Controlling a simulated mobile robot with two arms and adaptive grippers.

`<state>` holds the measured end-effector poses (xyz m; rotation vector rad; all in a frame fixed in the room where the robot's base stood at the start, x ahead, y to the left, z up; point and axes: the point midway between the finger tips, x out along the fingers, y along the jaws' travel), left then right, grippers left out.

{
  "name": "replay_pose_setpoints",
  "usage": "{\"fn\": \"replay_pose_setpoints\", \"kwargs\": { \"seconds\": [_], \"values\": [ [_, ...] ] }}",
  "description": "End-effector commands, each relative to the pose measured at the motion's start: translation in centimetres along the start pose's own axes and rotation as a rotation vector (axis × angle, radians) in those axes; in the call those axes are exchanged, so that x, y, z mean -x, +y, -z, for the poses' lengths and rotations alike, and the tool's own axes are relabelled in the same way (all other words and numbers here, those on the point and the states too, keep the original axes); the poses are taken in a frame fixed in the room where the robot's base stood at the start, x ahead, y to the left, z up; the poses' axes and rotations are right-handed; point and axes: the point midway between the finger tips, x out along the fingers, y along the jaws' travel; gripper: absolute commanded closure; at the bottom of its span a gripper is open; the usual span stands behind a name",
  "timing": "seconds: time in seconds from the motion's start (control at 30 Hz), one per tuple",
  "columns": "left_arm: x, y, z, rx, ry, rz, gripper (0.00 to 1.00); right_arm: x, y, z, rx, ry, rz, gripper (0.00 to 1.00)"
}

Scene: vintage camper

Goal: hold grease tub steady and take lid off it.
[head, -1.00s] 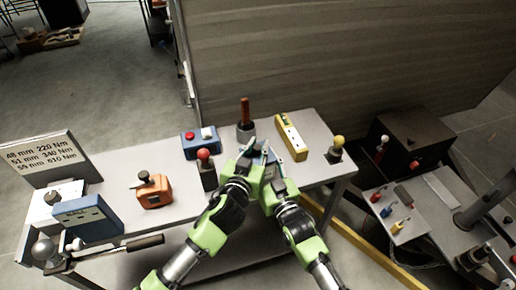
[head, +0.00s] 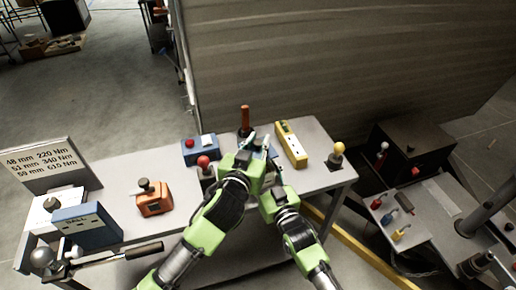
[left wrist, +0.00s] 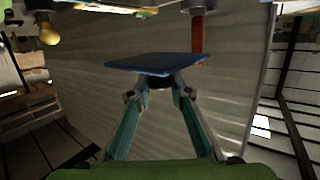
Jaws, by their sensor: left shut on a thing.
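My left gripper (head: 257,148) is over the back middle of the bench. In the left wrist view, its fingers (left wrist: 160,88) close in on a flat dark blue plate, which looks like the lid (left wrist: 155,64). The plate lies level across the fingertips. My right gripper (head: 273,168) is close beside the left one, lower in the head view. Its fingers are mostly hidden, so I cannot tell whether they are open or shut. The grease tub is hidden behind the grippers, and whether the lid touches it cannot be seen.
On the bench (head: 325,178) are a red-handled tool (head: 245,120), a yellow box (head: 291,144), a yellow-knobbed lever (head: 337,153), a red-knobbed lever (head: 205,166), a blue button box (head: 200,149) and an orange box (head: 154,199). A camper wall (head: 330,60) stands behind.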

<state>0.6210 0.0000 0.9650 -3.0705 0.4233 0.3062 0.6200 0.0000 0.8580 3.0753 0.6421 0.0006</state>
Motion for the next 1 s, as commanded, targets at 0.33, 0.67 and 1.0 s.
{"fn": "replay_pose_setpoints", "kwargs": {
  "seconds": [0.33, 0.67, 1.0],
  "values": [
    [0.1, 0.0, 0.2, 0.000, -0.001, -0.001, 1.00, 0.0, 0.0, -0.2, 0.000, -0.004, 0.000, 0.22],
    [0.1, 0.0, 0.2, 0.000, -0.001, 0.000, 1.00, 0.1, 0.0, -0.1, 0.000, -0.001, 0.000, 0.22],
    [0.1, 0.0, 0.2, 0.000, -0.001, 0.000, 1.00, 5.3, 0.0, -0.3, 0.000, -0.005, 0.000, 0.22]
  ]
}}
